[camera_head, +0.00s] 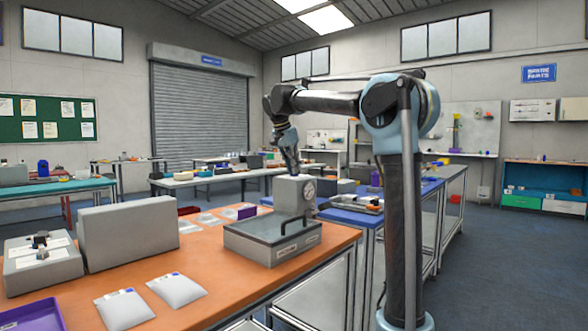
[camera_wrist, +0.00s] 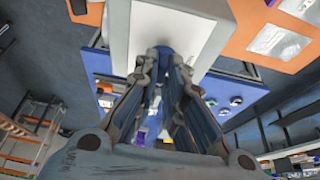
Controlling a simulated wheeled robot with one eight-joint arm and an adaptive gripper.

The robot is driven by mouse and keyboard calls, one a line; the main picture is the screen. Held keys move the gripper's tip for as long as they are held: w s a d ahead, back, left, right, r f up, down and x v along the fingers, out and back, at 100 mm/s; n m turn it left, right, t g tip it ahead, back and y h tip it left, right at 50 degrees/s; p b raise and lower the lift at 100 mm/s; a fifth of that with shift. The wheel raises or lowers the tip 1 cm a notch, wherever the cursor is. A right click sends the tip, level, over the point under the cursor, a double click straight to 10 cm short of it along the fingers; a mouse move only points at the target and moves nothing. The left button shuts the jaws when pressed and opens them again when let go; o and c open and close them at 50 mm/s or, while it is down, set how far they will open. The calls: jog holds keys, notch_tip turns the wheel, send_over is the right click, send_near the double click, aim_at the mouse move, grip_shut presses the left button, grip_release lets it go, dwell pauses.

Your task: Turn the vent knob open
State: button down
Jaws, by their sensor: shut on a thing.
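A grey box-shaped unit (camera_head: 294,195) with a round gauge on its right side stands at the back of a low tray-like base (camera_head: 272,240) on the orange bench. My gripper (camera_head: 291,168) reaches down to the top of this unit. In the wrist view my gripper (camera_wrist: 161,62) has its fingertips close around a small dark knob (camera_wrist: 160,50) against the unit's pale face (camera_wrist: 178,22). The fingers are shut on the knob and hide most of it. Its turn angle cannot be read.
The orange bench (camera_head: 215,275) also holds a large grey block (camera_head: 128,235), a grey box with small fittings (camera_head: 40,262), white pouches (camera_head: 176,289) and a purple tray (camera_head: 32,318). A blue-topped bench (camera_head: 352,217) adjoins behind. Open floor lies at right.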

jog(key=shift+d+f, duration=0.1)
dwell(0.3)
jog(key=c, duration=1.7)
grip_release()
jog(key=shift+w, duration=0.1)
jog(key=v, duration=1.2)
jog(key=shift+w, duration=0.15)
jog(key=shift+f, duration=0.1)
